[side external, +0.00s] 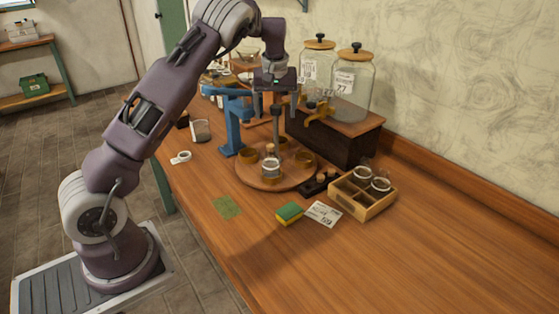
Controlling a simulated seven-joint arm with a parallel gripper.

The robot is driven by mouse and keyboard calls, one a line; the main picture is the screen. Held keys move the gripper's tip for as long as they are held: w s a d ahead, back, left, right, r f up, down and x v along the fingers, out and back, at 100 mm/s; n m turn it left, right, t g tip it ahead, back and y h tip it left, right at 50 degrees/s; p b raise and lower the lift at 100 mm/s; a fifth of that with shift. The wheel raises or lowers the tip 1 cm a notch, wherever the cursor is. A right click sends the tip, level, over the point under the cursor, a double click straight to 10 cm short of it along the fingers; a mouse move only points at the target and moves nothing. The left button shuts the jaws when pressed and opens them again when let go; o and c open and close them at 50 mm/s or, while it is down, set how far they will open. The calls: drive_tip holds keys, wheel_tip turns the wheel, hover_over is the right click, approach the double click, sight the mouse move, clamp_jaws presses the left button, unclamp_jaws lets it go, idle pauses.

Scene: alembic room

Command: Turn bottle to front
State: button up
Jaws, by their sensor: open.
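A small clear bottle (270,168) with a pale band stands upright on a round wooden turntable (247,178), on the side nearer the camera. Several brown ring holders or cups stand around the turntable, and a dark upright post (276,130) rises from its middle. My gripper (274,108) is above the turntable, pointing down, with its fingers apart on either side of the post's top. Whether the fingers touch the post cannot be told. Nothing is seen held in the gripper, and the bottle is below it.
A blue stand (233,118) is left of the turntable. Two large glass jars (352,85) with taps sit on a wooden box behind. A divided crate (362,195), a sponge (289,213), a card (323,213) and a green cloth (226,207) lie nearby. The right front table is clear.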

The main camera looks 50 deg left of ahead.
drive_tip(key=shift+s+a, duration=0.2)
wheel_tip(320, 180, up, 6)
drive_tip(key=shift+w+f, duration=0.1)
drive_tip(key=shift+d+r, duration=0.1)
drive_tip(key=shift+r, duration=0.5)
drive_tip(key=s+d+r+m+t+h, duration=0.1)
drive_tip(key=s+d+r+m+h, duration=0.1)
drive_tip(key=s+d+r, duration=0.45)
drive_tip(key=s+d+r+m+t+h, duration=0.1)
drive_tip(key=s+d+r+m+t, duration=0.15)
drive_tip(key=s+d, duration=0.65)
drive_tip(key=s+d+f+m, duration=0.2)
drive_tip(key=s+d, duration=0.3)
drive_tip(key=s, duration=0.4)
drive_tip(key=s+d+f+m, duration=0.2)
drive_tip(key=s+d+m, duration=0.2)
drive_tip(key=s, duration=0.5)
drive_tip(key=shift+s+d+f+m+y, duration=0.3)
drive_tip(key=shift+d+f+m, duration=0.1)
drive_tip(key=shift+d, duration=0.8)
